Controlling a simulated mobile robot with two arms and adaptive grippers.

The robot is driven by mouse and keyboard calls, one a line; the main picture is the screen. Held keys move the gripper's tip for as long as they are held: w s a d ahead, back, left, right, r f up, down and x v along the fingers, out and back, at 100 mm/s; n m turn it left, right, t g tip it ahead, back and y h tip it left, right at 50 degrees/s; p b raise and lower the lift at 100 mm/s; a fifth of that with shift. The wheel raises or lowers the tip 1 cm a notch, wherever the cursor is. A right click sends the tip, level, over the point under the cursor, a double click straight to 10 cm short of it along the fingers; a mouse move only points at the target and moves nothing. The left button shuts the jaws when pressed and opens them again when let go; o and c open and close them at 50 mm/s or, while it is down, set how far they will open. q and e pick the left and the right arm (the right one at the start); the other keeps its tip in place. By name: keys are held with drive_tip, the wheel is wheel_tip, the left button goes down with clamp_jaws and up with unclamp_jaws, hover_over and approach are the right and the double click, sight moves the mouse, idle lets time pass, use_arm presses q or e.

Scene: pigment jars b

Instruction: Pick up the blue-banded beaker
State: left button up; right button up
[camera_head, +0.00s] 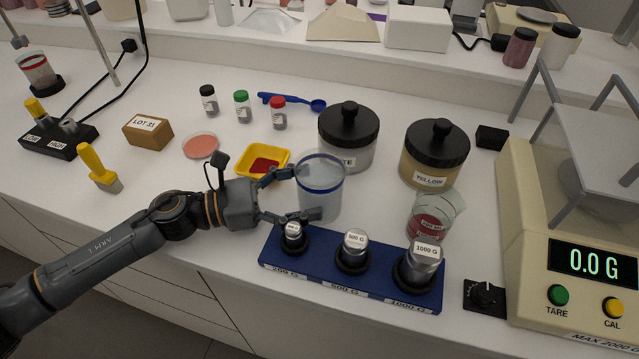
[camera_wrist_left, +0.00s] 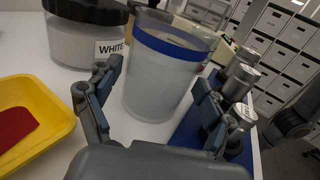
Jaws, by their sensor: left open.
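The blue-banded beaker (camera_head: 321,187) stands upright on the white bench, a clear cup with a blue band near its rim. It also shows in the left wrist view (camera_wrist_left: 160,80), between and just beyond my open fingers. My left gripper (camera_head: 298,192) comes in from the left with one finger on the far side of the beaker and one on the near side. In the left wrist view the gripper (camera_wrist_left: 150,105) is open, with the fingers at either side of the beaker's lower part. I cannot tell whether they touch it. My right gripper is not in view.
A blue weight rack (camera_head: 352,288) stands close in front of the beaker. The white jar (camera_head: 347,145) stands just behind it, and a yellow tray (camera_head: 263,160) is to the left.

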sight(297, 180)
use_arm(q)
drive_tip(key=shift+x, duration=0.9)
drive_tip(key=c, duration=1.1)
drive_tip(key=shift+r, duration=0.1)
drive_tip(key=shift+c, duration=0.2)
drive_tip(key=shift+r, duration=0.5)
wheel_tip(297, 180, up, 2)
drive_tip(key=shift+s+r, duration=0.15)
drive_tip(key=shift+r, duration=0.1)
drive_tip(key=s+d+r+p, duration=0.2)
drive_tip(key=s+r+p, duration=0.3)
drive_tip(key=s+r, duration=0.4)
drive_tip(key=s, duration=0.4)
drive_tip(key=shift+s+d+r, duration=0.2)
drive_tip(key=shift+s, duration=0.1)
